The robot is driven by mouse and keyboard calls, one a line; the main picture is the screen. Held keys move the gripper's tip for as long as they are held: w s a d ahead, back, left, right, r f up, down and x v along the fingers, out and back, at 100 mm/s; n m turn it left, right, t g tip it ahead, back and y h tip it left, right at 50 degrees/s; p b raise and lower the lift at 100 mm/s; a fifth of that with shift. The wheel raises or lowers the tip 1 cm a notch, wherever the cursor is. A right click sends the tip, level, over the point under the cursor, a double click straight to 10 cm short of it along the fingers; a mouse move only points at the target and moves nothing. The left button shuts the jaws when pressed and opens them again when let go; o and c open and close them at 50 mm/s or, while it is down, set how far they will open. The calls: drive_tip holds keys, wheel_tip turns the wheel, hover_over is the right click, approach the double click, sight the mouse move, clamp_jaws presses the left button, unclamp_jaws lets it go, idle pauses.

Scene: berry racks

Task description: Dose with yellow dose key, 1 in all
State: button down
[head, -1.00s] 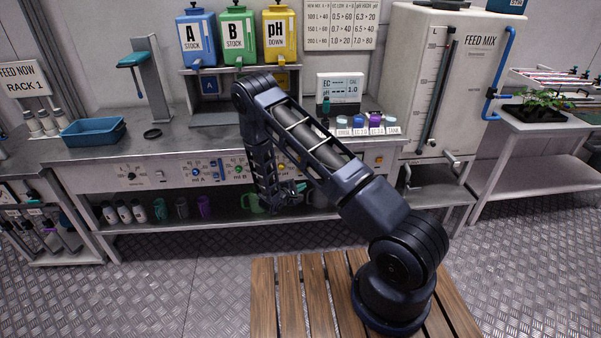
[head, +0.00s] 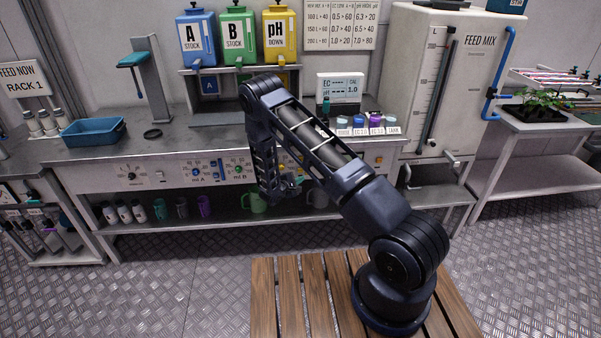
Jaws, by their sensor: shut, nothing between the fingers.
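The bench's front panel (head: 155,178) carries a blue dose key (head: 196,173) and a green dose key (head: 238,170). My gripper (head: 291,186) points down in front of the bench, right of the green key, small and dark. It is shut and empty. I cannot tell whether it touches the panel. The yellow pH DOWN bottle (head: 279,35) stands on the stand above, right of the blue A bottle (head: 196,38) and green B bottle (head: 238,36).
A green jug (head: 254,202) and several cups stand on the shelf below. An EC meter (head: 340,90) and several coloured caps stand on the bench's right. A blue tray (head: 93,131) sits at left. The large feed mix tank (head: 415,60) stands right. The floor ahead is clear.

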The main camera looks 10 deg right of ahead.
sight(303, 171)
drive_tip(key=shift+w, duration=1.7)
drive_tip(key=shift+w, duration=0.85)
idle(1.6)
drive_tip(key=shift+s, duration=0.9)
drive_tip(key=shift+s, duration=0.1)
drive_tip(key=s, duration=0.4)
drive_tip(key=shift+s, duration=0.4)
drive_tip(key=shift+r, duration=0.1)
idle(0.5)
